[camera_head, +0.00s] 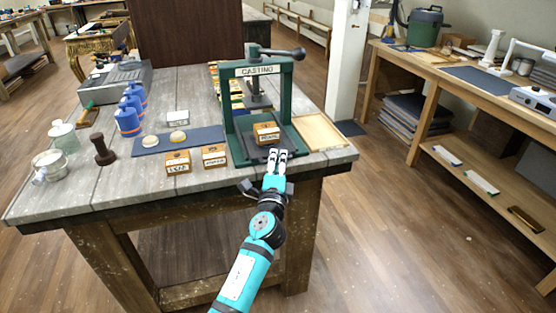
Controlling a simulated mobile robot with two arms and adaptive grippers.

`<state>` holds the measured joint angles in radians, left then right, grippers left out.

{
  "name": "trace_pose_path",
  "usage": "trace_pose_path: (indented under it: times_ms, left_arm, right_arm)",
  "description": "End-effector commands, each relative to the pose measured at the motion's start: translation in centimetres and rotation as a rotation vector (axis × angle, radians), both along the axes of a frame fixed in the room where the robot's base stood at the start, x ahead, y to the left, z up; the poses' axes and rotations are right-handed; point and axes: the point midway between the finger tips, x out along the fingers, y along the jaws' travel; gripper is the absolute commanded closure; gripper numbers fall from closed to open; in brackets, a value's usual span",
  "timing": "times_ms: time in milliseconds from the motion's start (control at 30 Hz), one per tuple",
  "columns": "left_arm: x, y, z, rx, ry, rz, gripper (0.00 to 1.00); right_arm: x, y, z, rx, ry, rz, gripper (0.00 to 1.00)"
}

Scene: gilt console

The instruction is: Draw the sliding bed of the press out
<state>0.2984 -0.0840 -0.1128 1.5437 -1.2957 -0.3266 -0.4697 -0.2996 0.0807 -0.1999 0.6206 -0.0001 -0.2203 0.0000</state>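The green press (229,115) labelled "CASTING" stands on the grey wooden table near its right front, with a lever on top and a dark ram above its base. Its bed (246,141) is a dark plate low in the frame, bearing a small labelled wooden block (266,133). My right gripper is out of view.
Two labelled wooden blocks, LEAD (177,162) and another (214,156), sit left of the press. A shallow wooden tray (340,143) lies right of it. Blue bottles (128,120), a dark stamp (103,150) and a cup (48,166) stand farther left. Open floor lies before the table.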

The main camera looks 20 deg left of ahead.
Motion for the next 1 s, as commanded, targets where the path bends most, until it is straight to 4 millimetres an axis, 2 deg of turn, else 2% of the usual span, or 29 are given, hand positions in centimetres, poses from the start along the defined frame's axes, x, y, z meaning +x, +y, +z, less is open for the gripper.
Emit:
trace_pose_path:
  times_ms: [333,533,767,800,900,1000]
  left_arm:
    - [0.0,0.0,-0.2,0.002,0.003,0.001,1.00]
    - [-1.4,-0.9,-0.3,0.002,0.004,0.002,1.00]
    - [-1.5,-0.9,-0.2,0.004,0.005,0.003,1.00]
    - [-1.4,-0.9,-0.2,0.004,0.005,0.003,0.91]
    - [-1.4,-0.9,-0.2,0.003,0.005,0.002,0.79]
    - [-1.4,-0.9,-0.2,0.002,0.003,0.002,0.79]
  right_arm:
    - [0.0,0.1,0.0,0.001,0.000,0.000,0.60]
    - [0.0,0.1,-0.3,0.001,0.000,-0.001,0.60]
    - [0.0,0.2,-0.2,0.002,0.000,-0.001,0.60]
    - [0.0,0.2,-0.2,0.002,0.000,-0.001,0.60]
    - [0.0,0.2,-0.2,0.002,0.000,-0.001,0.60]
    - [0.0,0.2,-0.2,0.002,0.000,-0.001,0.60]
